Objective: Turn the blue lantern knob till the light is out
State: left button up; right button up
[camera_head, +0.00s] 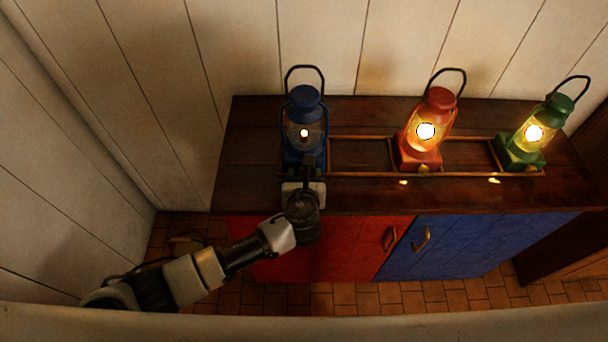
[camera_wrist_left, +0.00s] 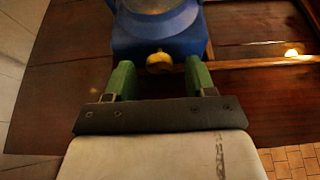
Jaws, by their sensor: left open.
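The blue lantern (camera_head: 304,135) stands upright at the left of the cabinet top, with a small, dim glow in its glass. The red and green lanterns beside it are brighter. In the left wrist view the blue lantern's base (camera_wrist_left: 152,35) is at the top, and its yellowish knob (camera_wrist_left: 159,63) faces me. My left gripper (camera_head: 305,180) is in front of the blue lantern's base. In the wrist view its green fingers (camera_wrist_left: 159,75) are open, one on each side of the knob, with gaps between. The knob is hidden by my arm in the head view. My right gripper is not in view.
The red lantern (camera_head: 421,158) and the green lantern (camera_head: 524,158) stand to the right within a low wooden rail (camera_head: 470,175). The cabinet (camera_head: 565,196) has a red door and a blue door. A plank wall stands close behind and to the left.

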pick_arm(q)
jog(key=c, duration=0.9)
jog(key=shift+c, duration=0.2)
jog(key=shift+n, duration=0.3)
jog(key=shift+a+n+h, duration=0.15)
jog(key=shift+n+h, duration=0.75)
jog(key=shift+f+n+h+b, duration=0.1)
jog(key=shift+n+h+b, duration=0.4)
jog(key=shift+n, duration=0.6)
jog(key=shift+a+t, duration=0.1)
jog(key=shift+t, duration=0.2)
